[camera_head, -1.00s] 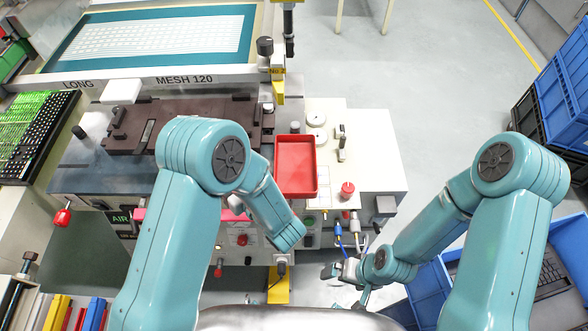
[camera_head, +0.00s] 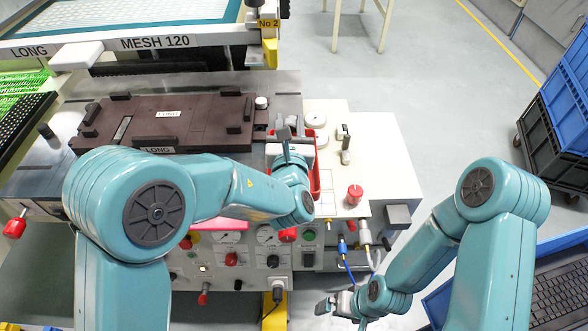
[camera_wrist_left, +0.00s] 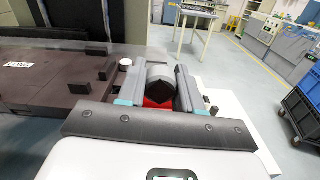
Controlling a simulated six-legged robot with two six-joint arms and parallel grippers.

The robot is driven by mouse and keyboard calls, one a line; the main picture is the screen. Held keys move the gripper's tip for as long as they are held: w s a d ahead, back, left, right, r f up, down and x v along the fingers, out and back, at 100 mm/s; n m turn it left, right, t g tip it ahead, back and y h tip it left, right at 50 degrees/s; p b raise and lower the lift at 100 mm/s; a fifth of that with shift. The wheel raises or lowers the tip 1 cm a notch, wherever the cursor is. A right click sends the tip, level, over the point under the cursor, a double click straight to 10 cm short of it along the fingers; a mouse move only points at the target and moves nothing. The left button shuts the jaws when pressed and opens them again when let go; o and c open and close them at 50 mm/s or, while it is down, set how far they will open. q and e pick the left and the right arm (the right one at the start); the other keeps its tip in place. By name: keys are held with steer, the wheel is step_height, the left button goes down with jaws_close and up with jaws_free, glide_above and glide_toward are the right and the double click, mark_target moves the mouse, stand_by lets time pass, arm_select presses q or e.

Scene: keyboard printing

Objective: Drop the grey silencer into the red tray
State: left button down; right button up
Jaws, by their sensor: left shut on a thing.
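The grey silencer (camera_wrist_left: 160,78) is a dark, round piece between the two fingers in the left wrist view. My left gripper (camera_wrist_left: 163,88) is shut on it. In the head view my left gripper (camera_head: 289,134) is above the far part of the red tray (camera_head: 315,178), and my arm hides much of the tray. A strip of the tray's red (camera_wrist_left: 152,103) shows below the silencer in the wrist view. My right gripper (camera_head: 338,304) is low in the head view, away from the tray; its fingers are too small to read.
A brown fixture plate (camera_head: 165,125) lies left of the tray. A red knob (camera_head: 354,194) and small fittings (camera_head: 345,150) stand to the right. The screen frame (camera_head: 150,42) is behind. Blue crates (camera_head: 568,100) are at far right.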

arm_select(q)
step_height(320, 180, down, 3)
steer(key=shift+r+b, duration=0.1)
steer(key=shift+b, duration=0.3)
steer(key=c, duration=0.7)
jaws_free()
steer(key=s+b, duration=0.2)
steer(key=s, duration=1.4)
steer(key=shift+s, duration=0.15)
